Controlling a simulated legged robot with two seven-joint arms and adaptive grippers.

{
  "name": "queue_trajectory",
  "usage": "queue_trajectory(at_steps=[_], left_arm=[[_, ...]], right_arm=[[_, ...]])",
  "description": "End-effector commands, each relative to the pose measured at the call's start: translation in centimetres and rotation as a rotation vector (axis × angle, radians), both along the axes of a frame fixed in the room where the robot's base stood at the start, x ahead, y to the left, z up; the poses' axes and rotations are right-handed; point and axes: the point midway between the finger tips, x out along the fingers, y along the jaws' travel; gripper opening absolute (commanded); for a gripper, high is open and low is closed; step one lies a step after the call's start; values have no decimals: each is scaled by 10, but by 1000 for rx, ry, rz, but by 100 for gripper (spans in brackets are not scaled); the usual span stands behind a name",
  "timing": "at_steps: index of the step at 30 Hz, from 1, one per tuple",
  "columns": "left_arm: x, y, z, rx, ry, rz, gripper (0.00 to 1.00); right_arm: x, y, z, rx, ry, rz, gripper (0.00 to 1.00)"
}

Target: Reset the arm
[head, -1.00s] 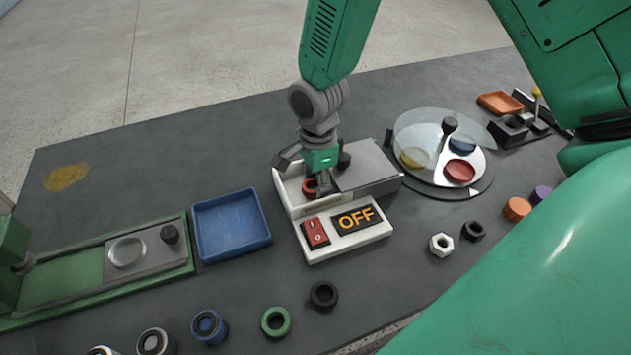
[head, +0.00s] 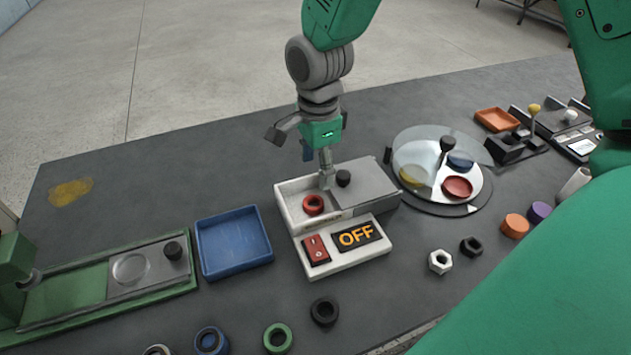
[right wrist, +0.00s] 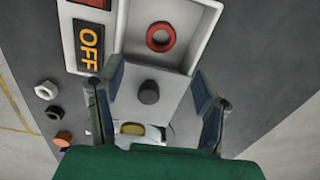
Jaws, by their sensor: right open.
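My right gripper (head: 303,158) is open and empty, above the back of a white box with an OFF sign (head: 357,235). Its spread fingers (right wrist: 158,80) also show in the right wrist view, with the black knob (right wrist: 149,92) of the box's grey lid between them in the picture. A red ring (head: 313,204) lies in the box's open compartment, apart from the fingers; it also shows in the right wrist view (right wrist: 160,37).
A blue tray (head: 233,243) and a green sliding fixture (head: 75,293) stand left. A round dial with a clear cover (head: 442,170) and an orange tray (head: 496,119) stand right. Several rings and nuts lie along the front. The table's back left is mostly clear.

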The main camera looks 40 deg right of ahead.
Motion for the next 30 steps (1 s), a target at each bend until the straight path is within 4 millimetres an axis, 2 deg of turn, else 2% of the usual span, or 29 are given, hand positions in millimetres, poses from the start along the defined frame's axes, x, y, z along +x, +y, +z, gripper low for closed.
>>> queue_trajectory(at_steps=[1,6,23,26,30], left_arm=[[0,0,2,0,0,0,65],[0,0,3,0,0,0,65],[0,0,3,0,0,0,65],[0,0,9,0,0,0,65],[0,0,33,0,0,0,65]], right_arm=[[0,0,9,-2,-3,0,59],[0,0,21,-1,0,0,59],[-1,0,22,-1,1,-1,59],[-1,0,28,0,1,-1,59],[-1,0,52,0,1,-1,59]])
